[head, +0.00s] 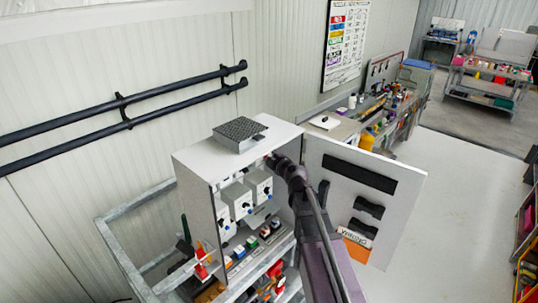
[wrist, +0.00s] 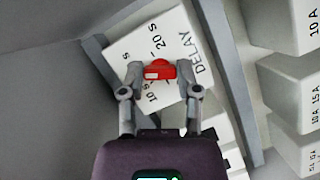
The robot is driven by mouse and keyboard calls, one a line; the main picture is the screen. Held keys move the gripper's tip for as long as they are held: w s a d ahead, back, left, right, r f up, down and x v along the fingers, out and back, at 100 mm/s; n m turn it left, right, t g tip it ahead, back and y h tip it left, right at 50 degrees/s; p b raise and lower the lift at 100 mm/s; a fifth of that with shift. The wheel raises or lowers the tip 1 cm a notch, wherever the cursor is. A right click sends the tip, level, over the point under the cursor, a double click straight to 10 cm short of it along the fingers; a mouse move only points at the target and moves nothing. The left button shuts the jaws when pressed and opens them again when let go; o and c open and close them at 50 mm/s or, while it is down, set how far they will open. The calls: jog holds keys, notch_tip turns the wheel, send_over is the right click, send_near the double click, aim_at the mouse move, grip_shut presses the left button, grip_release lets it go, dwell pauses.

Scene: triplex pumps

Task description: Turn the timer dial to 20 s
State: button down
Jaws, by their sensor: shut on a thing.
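The timer is a white box (wrist: 135,42) lettered DELAY, with scale marks that include 10 s and 20 s, seen tilted in the wrist view. Its red dial (wrist: 161,69) stands on the front face and has a small pale mark toward its left side. I cannot tell exactly which scale mark the dial points to. My gripper (wrist: 160,77) is shut on the red dial, one finger on each side. In the head view my gripper (head: 272,161) reaches into the upper right part of the open cabinet (head: 196,165), and my arm hides the timer there.
White boxes with ampere scales (wrist: 297,78) stand to the right in the wrist view. In the head view the cabinet door (head: 395,208) stands open just right of my arm. White units with dark knobs (head: 238,198) sit left of my gripper.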

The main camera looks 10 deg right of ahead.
dwell(0.4)
jog(key=shift+c, duration=1.6)
grip_release()
jog(key=shift+a, duration=0.1)
jog(key=shift+f+n+t+b, duration=0.15)
jog(key=shift+n+t+b, duration=0.85)
jog(key=shift+n+b, duration=1.05)
jog(key=shift+n+t+y+b, duration=0.2)
jog(key=shift+n+t+b, duration=0.25)
jog(key=shift+n, duration=0.75)
jog(key=shift+n+t+y+b, duration=0.25)
jog(key=shift+n+b, duration=0.4)
jog(key=shift+n, duration=0.5)
